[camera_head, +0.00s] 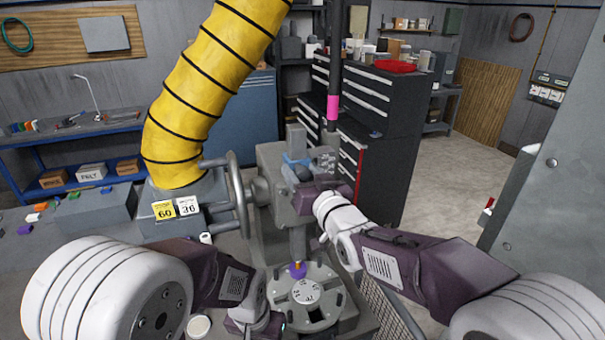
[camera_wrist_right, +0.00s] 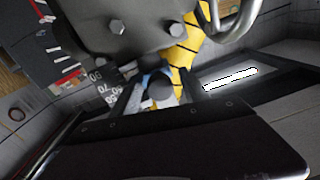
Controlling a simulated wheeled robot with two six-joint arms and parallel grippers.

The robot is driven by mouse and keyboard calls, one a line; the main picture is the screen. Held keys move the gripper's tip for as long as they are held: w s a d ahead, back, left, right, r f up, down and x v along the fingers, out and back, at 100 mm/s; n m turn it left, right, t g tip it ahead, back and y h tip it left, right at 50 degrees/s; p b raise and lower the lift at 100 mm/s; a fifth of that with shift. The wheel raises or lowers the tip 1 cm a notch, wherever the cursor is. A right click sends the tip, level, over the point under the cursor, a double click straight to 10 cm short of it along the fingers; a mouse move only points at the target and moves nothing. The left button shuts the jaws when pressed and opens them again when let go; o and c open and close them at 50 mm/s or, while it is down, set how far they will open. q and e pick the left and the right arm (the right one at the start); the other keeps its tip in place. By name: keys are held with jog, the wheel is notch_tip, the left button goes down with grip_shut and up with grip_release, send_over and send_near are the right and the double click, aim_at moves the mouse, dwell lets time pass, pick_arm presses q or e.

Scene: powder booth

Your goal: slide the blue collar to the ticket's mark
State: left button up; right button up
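The blue collar (camera_head: 292,159) is on the grey machine in the middle of the head view. It also shows in the right wrist view (camera_wrist_right: 153,74), behind a dark round knob. A scale with white numerals (camera_wrist_right: 103,88) is left of it; I cannot read where the collar stands on it. My right gripper (camera_wrist_right: 160,94) is at the collar, with a finger on each side of the knob; contact is unclear. A yellow card reading 60 (camera_head: 164,210) and a white card reading 36 (camera_head: 188,206) are on the machine's left. My left gripper (camera_head: 262,324) is low, its fingers mostly hidden.
A round plate with a numbered white dial (camera_head: 306,291) and a purple piece (camera_head: 298,269) is below the machine head. A handwheel (camera_head: 238,195) and a big yellow hose (camera_head: 205,90) are to the left. A dark drawer cabinet (camera_head: 372,130) stands behind. Floor is clear at right.

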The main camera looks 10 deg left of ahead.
jog(key=shift+s+d+b, duration=0.15)
jog(key=shift+s+b, duration=0.05)
jog(key=shift+b, duration=0.1)
jog(key=b+v, duration=0.4)
jog(key=v, duration=0.4)
jog(key=shift+s+d, duration=0.2)
jog(key=shift+s, duration=0.05)
